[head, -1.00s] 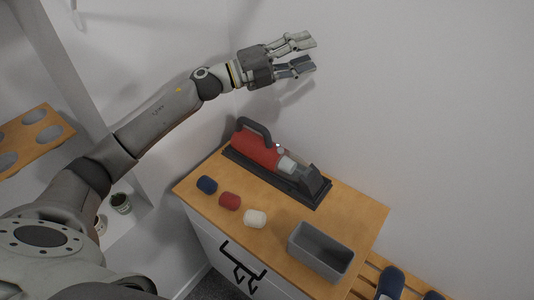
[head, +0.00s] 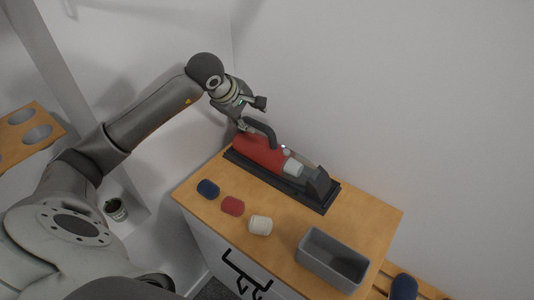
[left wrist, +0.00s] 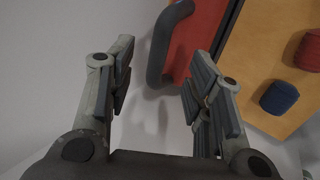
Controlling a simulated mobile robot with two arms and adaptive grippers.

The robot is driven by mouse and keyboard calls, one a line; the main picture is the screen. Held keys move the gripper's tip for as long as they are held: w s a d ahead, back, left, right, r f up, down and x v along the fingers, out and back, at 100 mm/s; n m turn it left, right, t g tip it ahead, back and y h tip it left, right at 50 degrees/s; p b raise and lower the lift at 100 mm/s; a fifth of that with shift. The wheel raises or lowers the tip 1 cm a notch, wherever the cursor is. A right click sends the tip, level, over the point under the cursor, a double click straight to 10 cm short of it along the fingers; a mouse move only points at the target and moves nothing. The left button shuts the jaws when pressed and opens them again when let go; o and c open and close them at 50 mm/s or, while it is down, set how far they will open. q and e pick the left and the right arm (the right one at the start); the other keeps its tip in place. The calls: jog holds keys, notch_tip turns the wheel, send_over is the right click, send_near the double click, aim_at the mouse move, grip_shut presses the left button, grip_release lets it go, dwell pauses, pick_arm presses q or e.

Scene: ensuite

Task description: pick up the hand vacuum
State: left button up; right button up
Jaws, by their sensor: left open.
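The hand vacuum (head: 262,150) has a red body, a dark looped handle, a pale middle part and a dark nozzle. It lies in a dark tray (head: 318,207) at the back of the wooden cabinet top. My left gripper (head: 252,114) is open and empty, just above the handle end of the vacuum. In the left wrist view the dark handle (left wrist: 160,45) shows ahead, between the lines of my open fingers (left wrist: 160,85), and I see no contact. My right gripper is not in view.
Blue (head: 208,188), red (head: 233,206) and white (head: 260,225) small rounded items stand along the front of the cabinet top (head: 285,240). A grey open bin (head: 333,260) stands at the right. Walls close in behind and at the left.

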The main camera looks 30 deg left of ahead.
aim_at(261, 126)
pick_arm(q)
jog(key=p+x, duration=0.1)
jog(key=x, duration=0.3)
jog(key=shift+w+d+f, duration=0.1)
jog(key=shift+w+f, duration=0.05)
jog(key=shift+f, duration=0.05)
jog(key=p+x, duration=0.3)
jog(key=x, duration=0.1)
jog(key=shift+w+f, duration=0.1)
jog(key=shift+f, duration=0.1)
jog(key=shift+w+f, duration=0.2)
jog(key=shift+f, duration=0.15)
grip_shut()
jog(key=shift+r, duration=0.15)
